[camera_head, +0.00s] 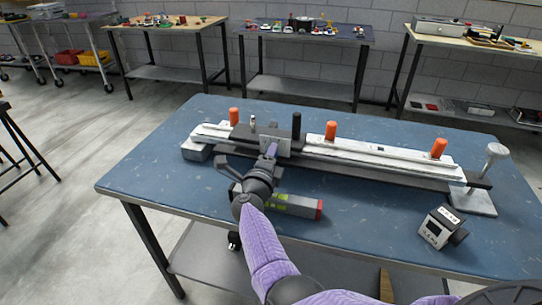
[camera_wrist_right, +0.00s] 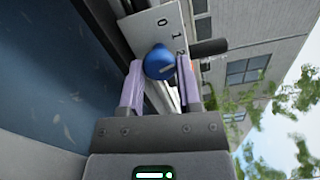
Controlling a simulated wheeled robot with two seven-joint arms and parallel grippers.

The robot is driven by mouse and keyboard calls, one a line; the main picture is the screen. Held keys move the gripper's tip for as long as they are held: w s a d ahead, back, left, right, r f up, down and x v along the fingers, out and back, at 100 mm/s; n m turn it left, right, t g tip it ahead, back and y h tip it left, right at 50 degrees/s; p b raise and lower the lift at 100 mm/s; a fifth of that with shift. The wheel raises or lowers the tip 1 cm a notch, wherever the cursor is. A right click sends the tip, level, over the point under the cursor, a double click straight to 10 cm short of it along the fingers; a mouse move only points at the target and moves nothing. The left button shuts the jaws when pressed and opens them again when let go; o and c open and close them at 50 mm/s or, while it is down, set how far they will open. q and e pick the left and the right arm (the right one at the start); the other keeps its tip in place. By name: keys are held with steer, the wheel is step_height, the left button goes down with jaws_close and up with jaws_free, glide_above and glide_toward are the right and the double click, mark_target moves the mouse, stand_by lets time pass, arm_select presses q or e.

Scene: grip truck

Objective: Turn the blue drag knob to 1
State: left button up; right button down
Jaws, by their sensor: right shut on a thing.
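The blue drag knob (camera_wrist_right: 159,62) sits between the two purple fingers of my right gripper (camera_wrist_right: 160,78) in the right wrist view. It is mounted by a grey plate (camera_wrist_right: 143,30) with the marks 0 and 1. A pale mark shows on the knob, but I cannot tell which number it points to. In the head view my right gripper (camera_head: 271,150) is at the plate on the long rail carriage (camera_head: 243,134), and its wrist hides the knob. The right gripper is shut on the knob. My left gripper is not in view.
The blue table (camera_head: 150,165) carries the long rail (camera_head: 385,160) with several orange posts. A grey box with a red end (camera_head: 295,206) lies by my right wrist. A small black and white device (camera_head: 438,226) stands at the right. The table's left part is clear.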

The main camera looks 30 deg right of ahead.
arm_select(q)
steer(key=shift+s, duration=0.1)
arm_select(e)
steer(key=shift+c, duration=1.5)
jaws_free()
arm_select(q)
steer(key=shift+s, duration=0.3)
arm_select(e)
steer(key=shift+f, duration=0.15)
